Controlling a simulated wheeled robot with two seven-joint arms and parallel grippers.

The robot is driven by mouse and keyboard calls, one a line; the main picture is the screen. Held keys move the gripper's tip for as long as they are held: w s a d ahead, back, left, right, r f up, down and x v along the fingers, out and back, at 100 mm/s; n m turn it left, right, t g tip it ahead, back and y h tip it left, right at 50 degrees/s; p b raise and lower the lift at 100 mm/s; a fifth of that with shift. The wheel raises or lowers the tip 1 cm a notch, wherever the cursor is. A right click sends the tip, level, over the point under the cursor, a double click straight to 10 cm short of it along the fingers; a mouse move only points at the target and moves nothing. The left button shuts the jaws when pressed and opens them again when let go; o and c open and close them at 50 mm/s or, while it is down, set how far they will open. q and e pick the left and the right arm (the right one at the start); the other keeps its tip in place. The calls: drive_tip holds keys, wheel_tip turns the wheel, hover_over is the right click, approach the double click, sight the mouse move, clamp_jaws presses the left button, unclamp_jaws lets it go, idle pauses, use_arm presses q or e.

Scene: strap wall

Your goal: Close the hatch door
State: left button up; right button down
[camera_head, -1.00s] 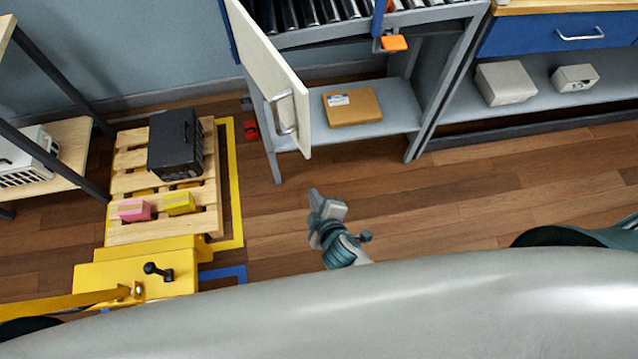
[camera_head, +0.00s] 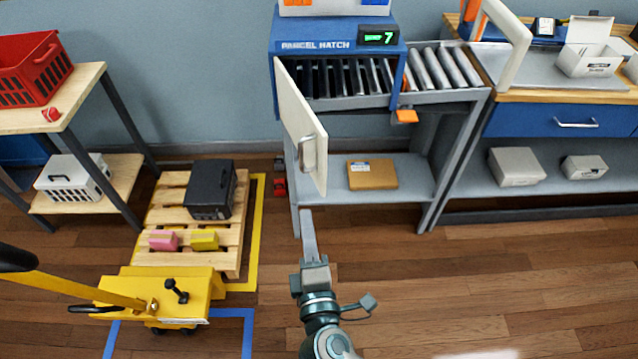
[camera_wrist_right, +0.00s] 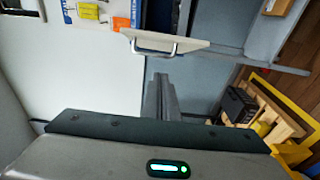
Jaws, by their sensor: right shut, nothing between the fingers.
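The hatch door (camera_head: 301,122) is a cream panel with a grey bar handle (camera_head: 308,153). It stands swung open at the left side of the blue parcel hatch (camera_head: 338,45), and rollers show in the opening. My right gripper (camera_head: 307,222) is shut and empty, pointing up just below the door's lower corner in the head view. In the right wrist view the door (camera_wrist_right: 166,38) and its handle (camera_wrist_right: 153,46) are beyond the shut fingers (camera_wrist_right: 160,85), with a gap between. My left gripper is not in view.
A cardboard box (camera_head: 371,174) lies on the shelf below. A pallet (camera_head: 165,206) with a black case and a yellow pallet truck (camera_head: 170,290) stand at left. The floor at right is clear.

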drive_tip(key=shift+w, duration=0.1)
drive_tip(key=w+d+p, duration=0.2)
drive_tip(key=w+p, duration=0.3)
drive_tip(key=w, duration=0.6)
drive_tip(key=shift+d, duration=0.25)
drive_tip(key=shift+w+d, duration=0.1)
drive_tip(key=shift+d, duration=0.05)
idle(0.3)
